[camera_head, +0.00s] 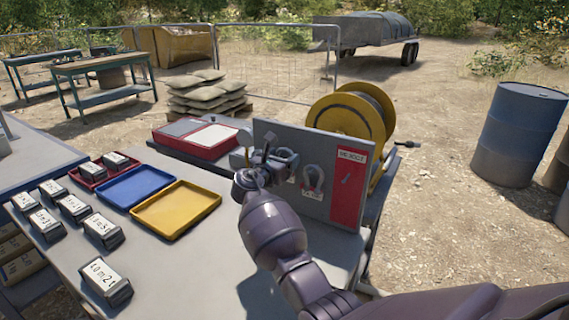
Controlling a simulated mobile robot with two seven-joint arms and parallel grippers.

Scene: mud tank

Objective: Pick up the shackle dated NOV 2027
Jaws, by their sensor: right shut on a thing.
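A grey upright board (335,150) stands on the right of the worktable. A shackle (314,179) with a small white tag hangs on the board, right of my right gripper; the tag is too small to read. My right gripper (268,160) is in front of the board's left part, with the arm coming up from the lower right. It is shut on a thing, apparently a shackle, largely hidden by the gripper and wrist. No NOV 2027 date can be read. My left gripper is out of view.
A red strip with a white label (349,187) edges the board. Blue (137,187) and yellow (176,209) trays, a red case (199,137) and several labelled blocks (104,281) lie on the table. A yellow hose reel (352,113) stands behind the board. The table's front middle is clear.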

